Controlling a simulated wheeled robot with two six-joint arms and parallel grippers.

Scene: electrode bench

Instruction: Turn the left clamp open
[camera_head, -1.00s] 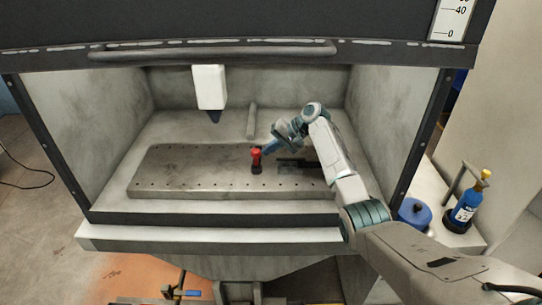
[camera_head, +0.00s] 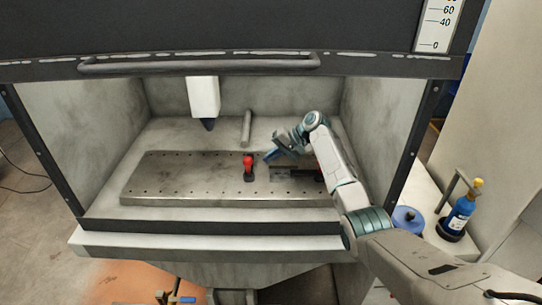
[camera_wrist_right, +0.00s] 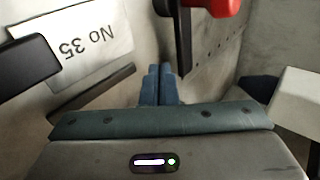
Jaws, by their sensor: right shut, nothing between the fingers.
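The red-handled clamp (camera_head: 248,162) stands on the metal plate, with a dark lower part under its red top. My right gripper (camera_head: 268,157) is just to its right in the head view, shut and empty, with a small gap to the red handle. In the right wrist view the blue fingertips (camera_wrist_right: 160,72) are pressed together. A red piece (camera_wrist_right: 212,7) and a dark bar (camera_wrist_right: 180,40) are cut off by the top edge there, ahead of the fingers. My left gripper is not in view.
The perforated plate (camera_head: 180,175) lies inside the hood; its left half is clear. A dark fixture (camera_head: 290,174) sits beside my right arm. A white nozzle (camera_head: 204,97) hangs at the left. A label "No 35" (camera_wrist_right: 75,45) shows in the wrist view.

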